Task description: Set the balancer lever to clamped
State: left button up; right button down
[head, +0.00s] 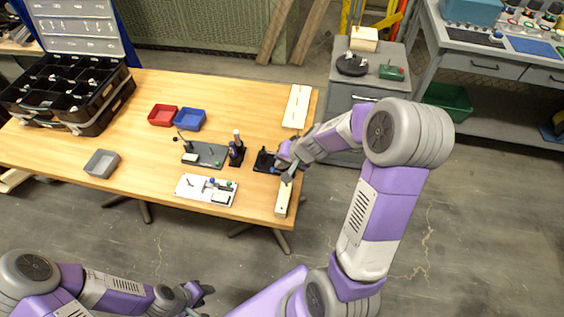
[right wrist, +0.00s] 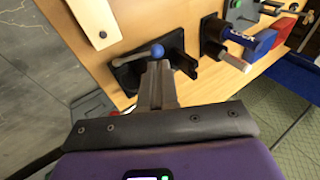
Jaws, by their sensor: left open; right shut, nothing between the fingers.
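A black fixture (head: 264,160) stands near the right end of the wooden table. In the right wrist view it is a black base (right wrist: 128,74) with a grey lever ending in a blue ball knob (right wrist: 157,50); I take this for the balancer lever, though no label is readable. My right gripper (head: 287,176) is shut and empty beside the fixture. In the right wrist view its fingertips (right wrist: 158,66) are just below the knob and hide part of the lever; I cannot tell whether they touch. My left gripper (head: 204,291) is open and empty, off the table's front edge.
Beside the fixture stand a dark upright stand (head: 237,152), a grey plate fixture (head: 205,155) and a white board (head: 206,190). Pale boards (head: 295,106) lie at the table's right edge. Red (head: 163,115) and blue trays (head: 190,119) sit further back.

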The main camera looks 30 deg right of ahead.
pick_arm(q)
notch_tip(320, 180, up, 8)
jog(key=p, duration=0.6)
jog(key=shift+f+p, duration=0.2)
jog(key=shift+p, duration=0.15)
pick_arm(e)
jog(key=s+r, duration=0.3)
jog(key=r, duration=0.8)
jog(key=shift+a+r, duration=0.2)
jog(key=shift+r, duration=0.1)
pick_arm(q)
jog(key=shift+s, duration=0.15)
